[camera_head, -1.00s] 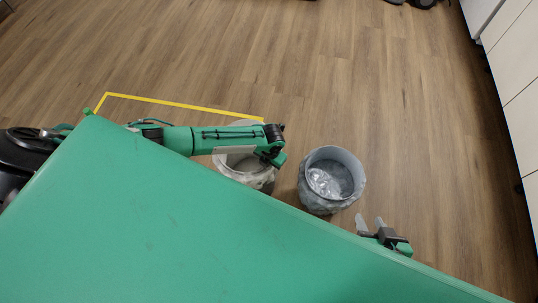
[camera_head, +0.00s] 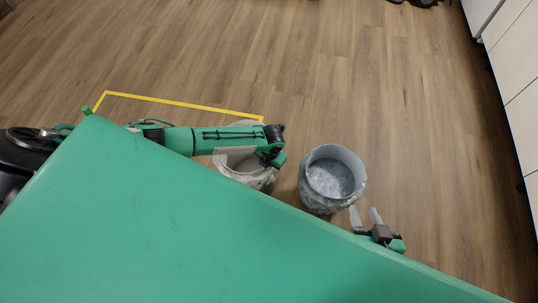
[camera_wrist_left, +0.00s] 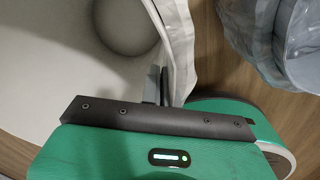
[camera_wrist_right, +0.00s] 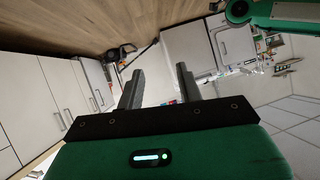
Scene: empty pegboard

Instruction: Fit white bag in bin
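The white bag (camera_head: 262,183) lines the left bin, with its edge folded over the rim. My left forearm covers part of that bin in the head view. In the left wrist view the white bag (camera_wrist_left: 183,40) hangs over the rim beside my left gripper (camera_wrist_left: 160,86). Its fingers are close together at that rim and look shut on the bag edge. A second, grey bin (camera_head: 335,165) stands to the right with a translucent grey bag around its outside. My right gripper (camera_head: 366,218) is open and empty, just right of the grey bin's lower side.
My green body fills the lower head view. A yellow tape line (camera_head: 185,104) marks the wood floor behind the bins. White cabinets (camera_head: 510,60) stand along the right edge.

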